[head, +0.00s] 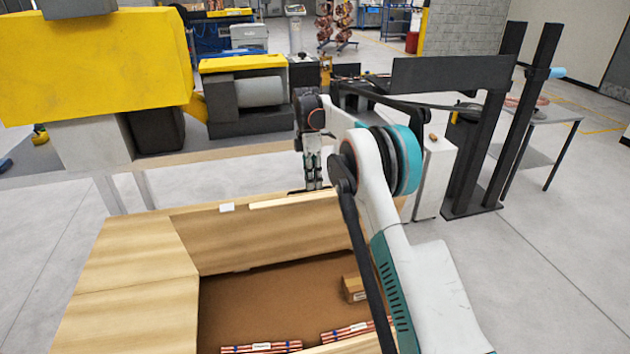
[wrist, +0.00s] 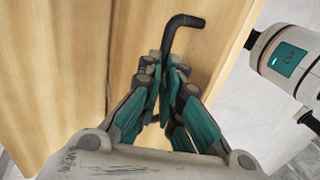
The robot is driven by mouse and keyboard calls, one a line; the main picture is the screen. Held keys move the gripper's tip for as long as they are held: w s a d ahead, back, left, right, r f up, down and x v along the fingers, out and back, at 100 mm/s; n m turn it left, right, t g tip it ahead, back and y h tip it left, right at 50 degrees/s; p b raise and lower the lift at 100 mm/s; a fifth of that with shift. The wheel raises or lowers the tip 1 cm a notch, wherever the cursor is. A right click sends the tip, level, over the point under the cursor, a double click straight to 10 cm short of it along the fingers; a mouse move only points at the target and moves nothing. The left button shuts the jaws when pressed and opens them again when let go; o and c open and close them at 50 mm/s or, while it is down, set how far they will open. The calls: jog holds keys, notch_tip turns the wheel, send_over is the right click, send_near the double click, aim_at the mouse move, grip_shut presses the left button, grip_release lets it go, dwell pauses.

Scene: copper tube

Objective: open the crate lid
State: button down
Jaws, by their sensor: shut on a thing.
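The wooden crate (head: 130,315) stands in front of me in the head view, and its inside shows. A wooden panel, apparently the lid (head: 270,240), stands raised along the far side of the opening. My gripper (head: 313,183) is at the top edge of this panel, right of its middle, pointing down. The fingers hide the handle's lower part. How the panel joins the crate is hard to tell.
Striped copper tube bundles (head: 262,347) and a small cardboard box (head: 354,289) lie inside the crate. A workbench (head: 240,145) with a yellow and black machine (head: 245,85) stands behind. Dark posts (head: 520,110) stand at the right. Floor is clear at the left.

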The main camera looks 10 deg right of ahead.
jog(key=shift+w+f, duration=0.8)
jog(key=shift+w, duration=0.05)
jog(key=c, duration=1.9)
grip_release()
jog(key=shift+c, duration=0.2)
jog(key=o, duration=0.7)
jog(key=shift+w+f, duration=0.35)
jog(key=shift+w, duration=0.05)
jog(key=shift+r, duration=0.1)
jog(key=shift+r, duration=0.1)
jog(key=shift+c, duration=0.8)
